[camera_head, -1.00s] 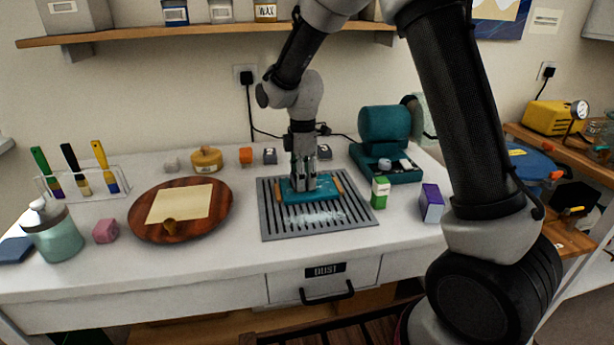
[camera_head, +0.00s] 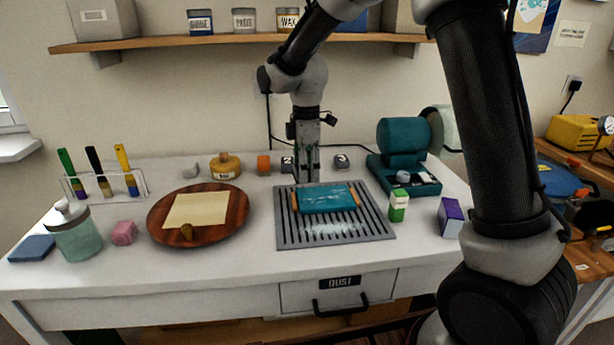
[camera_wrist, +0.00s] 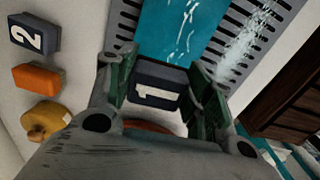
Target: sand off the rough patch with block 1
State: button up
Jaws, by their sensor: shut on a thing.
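The blue-teal board (camera_head: 327,197) lies on the slatted grey grid (camera_head: 376,228), between wooden strips at its left and right ends. Pale streaks mark its surface, also in the wrist view (camera_wrist: 178,38); I cannot clearly make out the rough patch. My gripper (camera_head: 307,178) points down behind the board, by the grid's back edge. In the wrist view my gripper (camera_wrist: 160,88) is shut on dark block 1 (camera_wrist: 158,74), its white label showing "1". In the head view the fingers hide the block. I cannot tell whether it touches the table.
Block 2 (camera_head: 287,164) and block 3 (camera_head: 342,162) stand either side of my gripper. An orange block (camera_head: 263,163) and a yellow-brown pot (camera_head: 225,166) are left. A teal machine (camera_head: 404,158) and a green-white box (camera_head: 398,205) are right. White dust (camera_head: 335,229) lies on the grid's front.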

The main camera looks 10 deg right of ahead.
jog(key=shift+r, duration=1.1)
